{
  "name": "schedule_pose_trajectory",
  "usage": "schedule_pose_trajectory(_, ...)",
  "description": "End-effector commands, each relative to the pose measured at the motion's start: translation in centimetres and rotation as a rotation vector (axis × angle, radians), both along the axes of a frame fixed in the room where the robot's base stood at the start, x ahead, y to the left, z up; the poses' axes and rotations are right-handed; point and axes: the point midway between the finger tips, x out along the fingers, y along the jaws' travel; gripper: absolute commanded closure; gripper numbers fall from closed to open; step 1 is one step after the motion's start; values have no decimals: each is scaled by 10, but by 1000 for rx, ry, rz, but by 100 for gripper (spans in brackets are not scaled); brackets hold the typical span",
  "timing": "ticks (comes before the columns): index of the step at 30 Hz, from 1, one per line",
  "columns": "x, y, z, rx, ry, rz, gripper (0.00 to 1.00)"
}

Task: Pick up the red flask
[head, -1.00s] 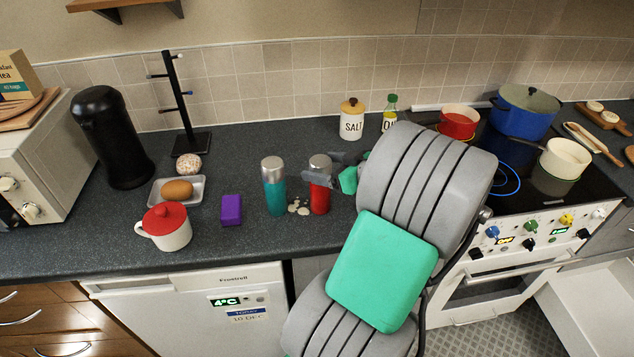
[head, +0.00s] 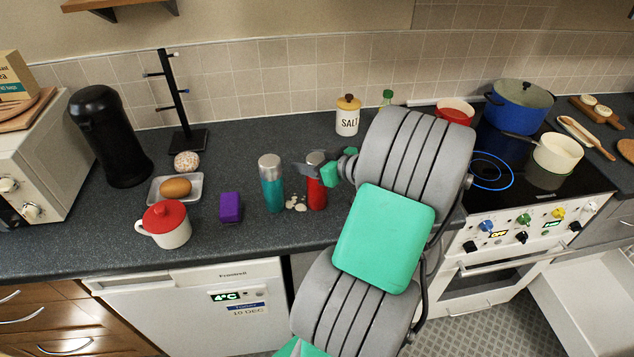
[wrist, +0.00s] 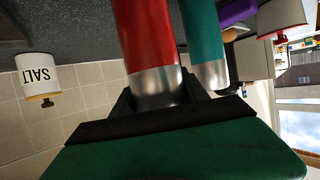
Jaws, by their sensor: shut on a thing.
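The red flask (head: 317,196) has a red body and a silver top and stands upright on the dark worktop in the head view. My gripper (head: 312,168) is at its silver top, coming in from the right. In the wrist view the jaws (wrist: 163,100) are shut around the silver part of the red flask (wrist: 148,40). A teal flask (head: 272,186) with a silver top stands just left of it; it also shows in the wrist view (wrist: 203,40). My arm hides part of the worktop to the right.
A purple block (head: 230,207), a red-lidded mug (head: 168,228) and a tray (head: 160,197) with a brown egg-like item are to the left. Small pale pieces (head: 294,204) lie between the flasks. A salt jar (head: 347,118) stands behind. The hob (head: 500,185) is at right.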

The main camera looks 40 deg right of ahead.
Motion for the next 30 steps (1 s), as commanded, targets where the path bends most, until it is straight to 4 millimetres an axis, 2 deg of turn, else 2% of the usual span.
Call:
schedule_pose_trajectory(2, 0, 0, 0, 0, 0, 0, 68)
schedule_pose_trajectory(14, 0, 0, 0, 0, 0, 0, 100)
schedule_pose_trajectory(30, 0, 0, 3, -2, -2, 0, 100)
